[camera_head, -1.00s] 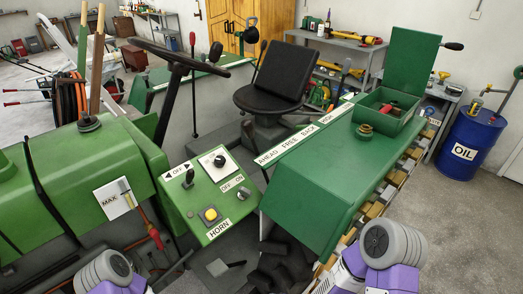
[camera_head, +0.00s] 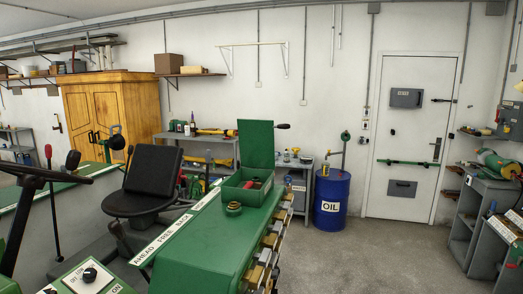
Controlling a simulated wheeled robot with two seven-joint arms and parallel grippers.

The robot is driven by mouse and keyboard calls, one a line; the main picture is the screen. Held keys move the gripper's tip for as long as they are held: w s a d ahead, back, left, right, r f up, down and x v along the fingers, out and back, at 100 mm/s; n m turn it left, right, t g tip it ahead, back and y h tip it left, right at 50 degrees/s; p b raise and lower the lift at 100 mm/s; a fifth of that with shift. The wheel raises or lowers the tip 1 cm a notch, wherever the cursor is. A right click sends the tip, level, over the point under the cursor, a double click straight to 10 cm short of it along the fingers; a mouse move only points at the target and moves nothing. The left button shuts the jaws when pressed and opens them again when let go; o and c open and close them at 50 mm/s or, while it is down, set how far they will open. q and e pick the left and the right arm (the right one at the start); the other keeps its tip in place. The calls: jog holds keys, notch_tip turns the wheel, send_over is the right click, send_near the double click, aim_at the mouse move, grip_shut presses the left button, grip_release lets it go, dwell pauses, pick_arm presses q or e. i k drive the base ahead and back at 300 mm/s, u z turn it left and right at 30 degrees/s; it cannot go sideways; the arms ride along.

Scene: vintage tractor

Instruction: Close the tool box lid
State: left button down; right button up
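The green tool box (camera_head: 233,194) sits on the far end of the green tractor fender (camera_head: 205,245). Its lid (camera_head: 256,143) stands upright, open, with a dark handle (camera_head: 283,126) sticking out to the right at its top. Something red lies inside the box. Neither of my grippers shows in the head view now.
The black seat (camera_head: 153,172) is to the left. A blue oil barrel (camera_head: 331,200) and a shelf unit stand behind on the right. The floor (camera_head: 370,260) right of the tractor is clear.

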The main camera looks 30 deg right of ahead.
aim_at(256, 137)
jog(key=k, duration=0.15)
jog(key=z, duration=1.8)
jog(key=i, duration=4.95)
jog(key=u, duration=3.65)
jog(key=i, duration=0.5)
jog(key=u, duration=0.15)
